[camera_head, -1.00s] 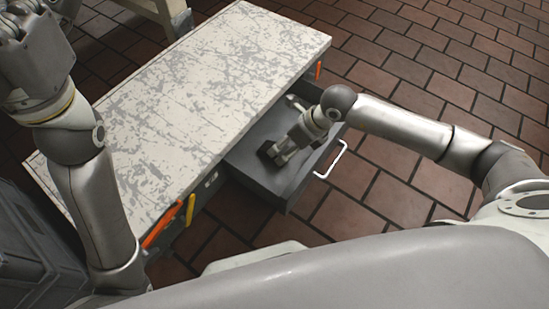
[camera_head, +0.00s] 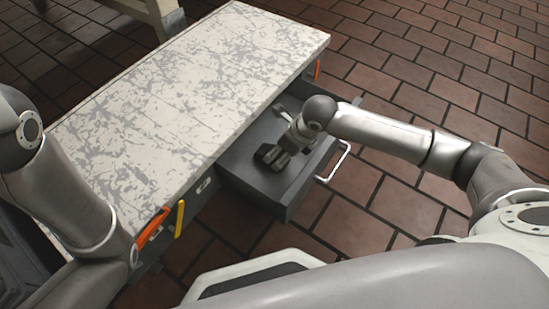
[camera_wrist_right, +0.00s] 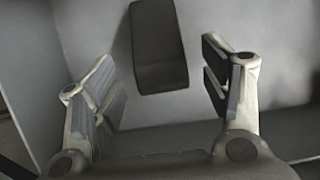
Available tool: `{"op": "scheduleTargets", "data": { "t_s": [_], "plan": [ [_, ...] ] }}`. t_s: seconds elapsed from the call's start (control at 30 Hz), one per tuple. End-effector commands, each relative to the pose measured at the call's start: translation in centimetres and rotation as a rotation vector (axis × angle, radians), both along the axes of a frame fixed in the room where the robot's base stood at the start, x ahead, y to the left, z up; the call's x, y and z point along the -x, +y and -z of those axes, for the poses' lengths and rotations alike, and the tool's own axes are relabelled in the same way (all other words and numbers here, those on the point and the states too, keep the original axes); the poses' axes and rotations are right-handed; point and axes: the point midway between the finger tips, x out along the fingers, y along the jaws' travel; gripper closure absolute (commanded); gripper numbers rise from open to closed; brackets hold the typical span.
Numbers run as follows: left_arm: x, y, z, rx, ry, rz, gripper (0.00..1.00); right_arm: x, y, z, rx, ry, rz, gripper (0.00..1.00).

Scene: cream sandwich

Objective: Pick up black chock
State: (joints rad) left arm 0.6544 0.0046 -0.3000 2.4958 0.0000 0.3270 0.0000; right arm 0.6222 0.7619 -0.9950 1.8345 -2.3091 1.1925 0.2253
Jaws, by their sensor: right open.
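The black chock (camera_wrist_right: 158,45) is a dark, slightly curved block lying on the drawer floor in the right wrist view. In the head view a dark shape in the open drawer (camera_head: 238,180) is mostly covered by my right gripper (camera_head: 276,158). In the right wrist view my right gripper (camera_wrist_right: 165,80) is open and empty. The chock lies between and ahead of its two fingers, touching neither. My left arm comes in at the left of the head view, but its gripper is out of the picture.
A workbench with a worn white top (camera_head: 200,75) stands over the drawer. The drawer has a white handle (camera_head: 336,163) at its front. Orange (camera_head: 152,228) and yellow (camera_head: 180,218) items hang on the bench side. Brick floor (camera_head: 440,100) is clear at the right.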

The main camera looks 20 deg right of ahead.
Motion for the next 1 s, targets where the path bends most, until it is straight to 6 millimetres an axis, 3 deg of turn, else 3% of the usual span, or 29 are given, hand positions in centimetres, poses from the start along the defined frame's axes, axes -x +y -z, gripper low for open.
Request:
{"op": "scheduleTargets", "data": {
  "t_s": [0.03,0.1,0.2,0.57,1.0],
  "plan": [
    [0.6,0.0,0.9,0.000,-0.017,0.000,1.00,-0.4,0.3,1.2,0.000,-0.001,0.000,0.30],
    [1.2,0.0,1.0,-0.001,-0.034,-0.001,1.00,-0.8,0.6,1.8,0.000,-0.001,0.000,0.30],
    [1.0,-0.1,1.9,-0.002,-0.026,-0.001,1.00,-1.1,0.8,2.8,0.000,0.001,0.001,0.30],
    [1.0,-0.1,2.1,-0.002,-0.025,-0.001,1.00,-1.3,1.0,3.1,0.000,0.000,0.000,0.30],
    [1.0,-0.1,2.1,-0.002,-0.026,-0.001,1.00,-1.3,1.0,3.0,-0.001,-0.001,0.001,0.83]
  ]
}}
